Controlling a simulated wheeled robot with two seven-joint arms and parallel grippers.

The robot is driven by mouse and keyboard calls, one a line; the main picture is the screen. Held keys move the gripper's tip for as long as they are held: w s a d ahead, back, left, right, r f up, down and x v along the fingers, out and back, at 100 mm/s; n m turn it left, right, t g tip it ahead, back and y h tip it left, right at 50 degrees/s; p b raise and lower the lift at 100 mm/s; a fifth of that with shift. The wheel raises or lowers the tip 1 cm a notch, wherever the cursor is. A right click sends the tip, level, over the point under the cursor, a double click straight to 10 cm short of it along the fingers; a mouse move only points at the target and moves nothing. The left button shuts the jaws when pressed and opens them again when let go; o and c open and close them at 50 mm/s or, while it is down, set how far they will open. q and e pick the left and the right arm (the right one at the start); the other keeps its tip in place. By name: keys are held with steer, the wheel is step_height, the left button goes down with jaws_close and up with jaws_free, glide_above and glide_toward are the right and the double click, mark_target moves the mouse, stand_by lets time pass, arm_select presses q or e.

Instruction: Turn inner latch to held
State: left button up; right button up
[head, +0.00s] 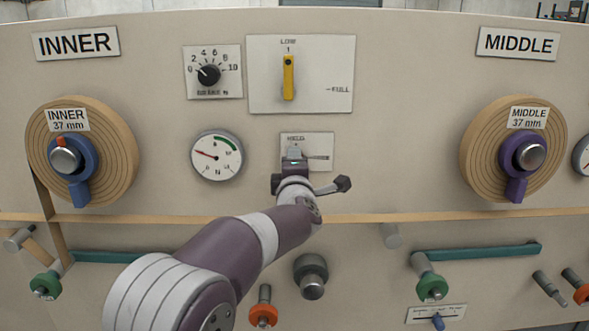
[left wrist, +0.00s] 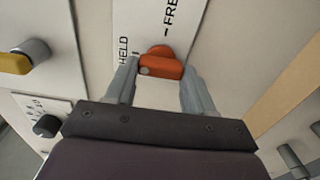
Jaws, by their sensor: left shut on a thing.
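The inner latch is an orange handle (left wrist: 160,63) on a white plate marked HELD and FREE (left wrist: 150,25) in the left wrist view. My left gripper (left wrist: 160,85) has a finger on each side of the handle and is shut on it. In the head view the small latch plate (head: 322,143) is below the large selector plate, and my left gripper (head: 294,158) covers the latch there. Which mark the handle points to is hard to tell. My right gripper is not in view.
A yellow lever (head: 288,78) stands upright above my gripper, with a black dial (head: 208,75) to its left and a round gauge (head: 217,156) below. The INNER roll (head: 112,130) and MIDDLE roll (head: 475,150) flank them. Knobs and cranks line the lower panel.

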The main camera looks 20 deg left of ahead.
arm_select(q)
steer(key=o, duration=1)
steer(key=shift+o, duration=0.2)
steer(key=v, duration=1.2)
steer(key=shift+s, duration=0.35)
